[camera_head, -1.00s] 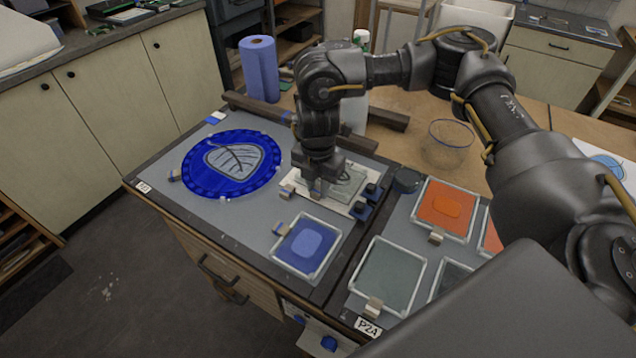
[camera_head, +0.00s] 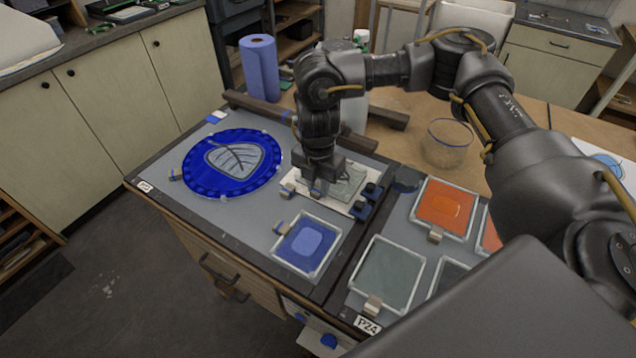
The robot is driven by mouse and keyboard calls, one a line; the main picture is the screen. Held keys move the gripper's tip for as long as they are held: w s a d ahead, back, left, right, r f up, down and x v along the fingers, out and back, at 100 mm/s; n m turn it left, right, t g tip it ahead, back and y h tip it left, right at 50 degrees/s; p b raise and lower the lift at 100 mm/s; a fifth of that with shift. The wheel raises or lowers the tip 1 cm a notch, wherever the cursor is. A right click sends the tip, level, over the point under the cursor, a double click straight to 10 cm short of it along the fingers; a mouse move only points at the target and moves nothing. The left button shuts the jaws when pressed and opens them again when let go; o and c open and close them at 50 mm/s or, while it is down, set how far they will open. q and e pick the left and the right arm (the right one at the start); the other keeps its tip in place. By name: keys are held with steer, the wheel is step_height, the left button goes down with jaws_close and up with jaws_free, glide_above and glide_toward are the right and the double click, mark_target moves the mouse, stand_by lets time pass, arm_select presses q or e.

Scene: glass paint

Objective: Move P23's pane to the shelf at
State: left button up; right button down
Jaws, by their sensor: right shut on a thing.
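A clear, greyish glass pane (camera_head: 347,186) lies on the board just right of the fingers. No label reading P23 is legible; one label reads P24 or P2A (camera_head: 367,325). No shelf named by the task can be made out. My left gripper is not in view.
A round blue pane with a leaf (camera_head: 232,163) lies left of the gripper. A framed blue pane (camera_head: 307,244), a grey pane (camera_head: 388,274) and an orange pane (camera_head: 443,207) lie nearer and right.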

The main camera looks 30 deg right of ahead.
steer(key=shift+f, duration=0.2)
stand_by(0.7)
steer(key=c, duration=1.1)
jaws_free()
steer(key=shift+c, duration=0.2)
step_height(320, 180, up, 11)
steer(key=b, duration=0.1)
steer(key=shift+b, duration=0.3)
steer(key=shift+f, duration=0.1)
